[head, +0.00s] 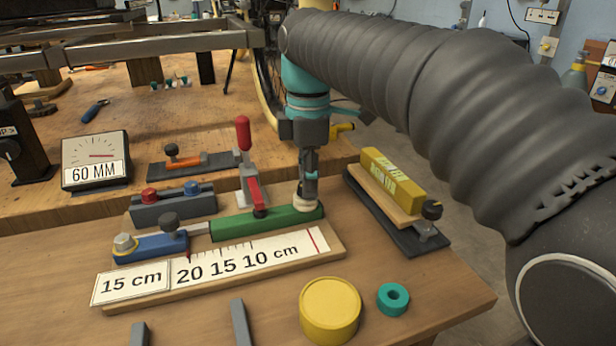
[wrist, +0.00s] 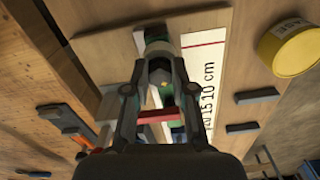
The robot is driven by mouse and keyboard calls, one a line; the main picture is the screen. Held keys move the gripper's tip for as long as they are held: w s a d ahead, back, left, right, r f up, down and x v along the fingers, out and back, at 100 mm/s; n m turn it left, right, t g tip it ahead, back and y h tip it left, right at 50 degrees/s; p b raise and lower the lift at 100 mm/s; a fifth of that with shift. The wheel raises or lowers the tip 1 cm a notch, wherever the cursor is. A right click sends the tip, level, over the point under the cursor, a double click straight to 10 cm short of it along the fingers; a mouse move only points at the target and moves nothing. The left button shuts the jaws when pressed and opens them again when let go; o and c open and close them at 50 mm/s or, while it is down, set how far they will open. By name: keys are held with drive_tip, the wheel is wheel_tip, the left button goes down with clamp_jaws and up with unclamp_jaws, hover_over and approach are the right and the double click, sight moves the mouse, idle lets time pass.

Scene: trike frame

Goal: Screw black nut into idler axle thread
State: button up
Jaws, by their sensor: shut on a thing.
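My gripper (head: 309,188) points straight down at the right end of the green block (head: 262,223).
A red-handled clamp (head: 244,150) stands close left of my gripper. A ruler board (head: 215,268) lies in front. A yellow block on a fixture (head: 393,181) stands right. A yellow tin (head: 330,308) and teal ring (head: 393,298) sit on the front table.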

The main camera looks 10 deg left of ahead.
drive_tip(key=shift+m, duration=0.9)
drive_tip(key=shift+m, duration=0.8)
drive_tip(key=shift+s+m, duration=0.1)
drive_tip(key=shift+m, duration=0.8)
drive_tip(key=shift+m, duration=0.8)
